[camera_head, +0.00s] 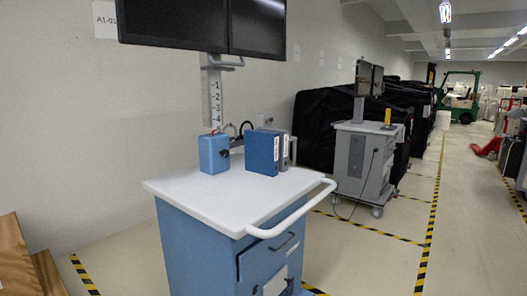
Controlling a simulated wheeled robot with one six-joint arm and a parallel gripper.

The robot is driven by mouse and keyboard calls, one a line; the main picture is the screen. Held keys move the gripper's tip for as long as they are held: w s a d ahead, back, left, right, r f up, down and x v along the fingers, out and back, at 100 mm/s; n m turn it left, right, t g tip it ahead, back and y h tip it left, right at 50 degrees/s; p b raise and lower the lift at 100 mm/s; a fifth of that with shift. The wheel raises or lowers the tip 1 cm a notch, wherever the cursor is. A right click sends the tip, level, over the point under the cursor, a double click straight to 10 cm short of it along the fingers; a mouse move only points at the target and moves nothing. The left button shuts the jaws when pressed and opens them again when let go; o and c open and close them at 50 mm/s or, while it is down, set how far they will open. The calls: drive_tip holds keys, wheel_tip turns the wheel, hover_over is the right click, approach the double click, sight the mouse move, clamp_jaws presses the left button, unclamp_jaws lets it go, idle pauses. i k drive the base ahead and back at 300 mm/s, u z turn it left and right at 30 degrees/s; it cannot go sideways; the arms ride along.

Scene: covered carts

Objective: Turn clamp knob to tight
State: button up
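A blue and white cart (225,250) stands in front of me with a dark double monitor (200,22) on a pale column (213,100) marked with numbers. The column's foot is partly hidden behind a small blue box (213,153) and a dark blue upright block (264,153) on the white top (190,191). The small box bears a small dark round spot; I cannot tell whether it is a knob. Dark loops (246,128) show near the column. No clamp knob can be made out clearly, nor its setting. My gripper is not in view.
A white handle bar (300,213) juts out at the cart's right. A grey cart (363,165) stands behind, beside black-covered shapes (322,125). Brown boxes (22,262) lie at the lower left. A floor aisle (465,225) is open at the right.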

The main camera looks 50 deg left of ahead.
sight(225, 154)
drive_tip(key=u, duration=0.25)
drive_tip(key=i, duration=0.85)
drive_tip(key=u, duration=1.25)
drive_tip(key=i, duration=0.7)
drive_tip(key=u, duration=0.75)
